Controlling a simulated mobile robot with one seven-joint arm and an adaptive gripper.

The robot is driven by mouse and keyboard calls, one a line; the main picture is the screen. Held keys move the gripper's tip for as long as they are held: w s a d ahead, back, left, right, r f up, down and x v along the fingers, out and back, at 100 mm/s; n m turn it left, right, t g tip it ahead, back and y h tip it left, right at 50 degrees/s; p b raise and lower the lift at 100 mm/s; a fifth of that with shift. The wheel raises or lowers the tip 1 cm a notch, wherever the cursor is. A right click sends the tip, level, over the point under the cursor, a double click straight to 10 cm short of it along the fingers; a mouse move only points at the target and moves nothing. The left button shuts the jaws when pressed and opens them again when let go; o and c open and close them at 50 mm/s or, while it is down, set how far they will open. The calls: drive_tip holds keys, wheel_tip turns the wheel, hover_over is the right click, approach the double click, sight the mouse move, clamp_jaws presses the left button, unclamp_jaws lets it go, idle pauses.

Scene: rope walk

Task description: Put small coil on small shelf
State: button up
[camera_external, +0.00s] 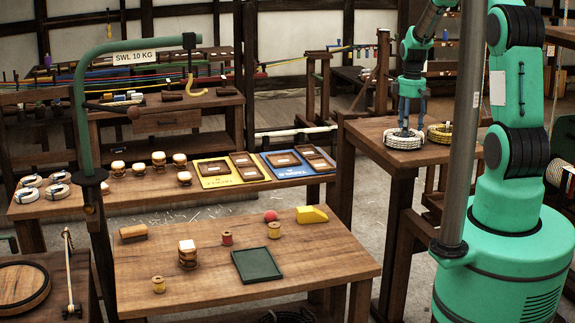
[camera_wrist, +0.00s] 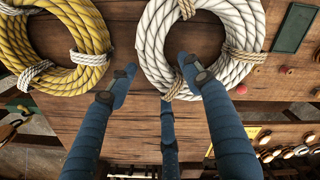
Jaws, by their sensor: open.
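A white rope coil (camera_external: 404,139) with tan bindings lies flat on the side table at right. It also shows in the wrist view (camera_wrist: 152,45). A yellow rope coil (camera_wrist: 88,28) with white bindings lies beside it, partly visible in the external view (camera_external: 439,133). My gripper (camera_external: 409,125) points down over the white coil, open. In the wrist view its fingers (camera_wrist: 165,65) are spread near the white coil's near edge; whether they touch it is unclear. Several smaller white coils (camera_external: 32,180) lie on the long bench at far left. Which thing is the small shelf I cannot tell.
The front table (camera_external: 200,285) holds spools, a green tray (camera_external: 256,264), a red ball (camera_external: 270,216) and a yellow wedge (camera_external: 312,214). The long bench behind holds jars and yellow and blue boards (camera_external: 230,181). A grey post (camera_external: 462,120) stands before my arm.

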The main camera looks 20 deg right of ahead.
wheel_tip(320, 180, up, 12)
drive_tip(key=b, duration=0.1)
idle(0.5)
drive_tip(key=shift+f, duration=0.1)
idle(0.4)
drive_tip(key=s+a+r+m+t, duration=0.15)
drive_tip(key=s+a+r, duration=0.25)
drive_tip(key=s+r, duration=0.5)
drive_tip(key=s+a+r+m+t, duration=0.1)
drive_tip(key=s+a+r+m, duration=0.2)
drive_tip(key=s+r, duration=0.6)
drive_tip(key=s+a+m+t, duration=0.1)
drive_tip(key=s+a+m, duration=0.1)
drive_tip(key=s, duration=0.8)
drive_tip(key=s+a+m+t, duration=0.2)
drive_tip(key=s, duration=0.9)
drive_tip(key=shift+s+a+r, duration=0.2)
drive_tip(key=shift+s+r, duration=0.05)
drive_tip(key=shift+r, duration=0.15)
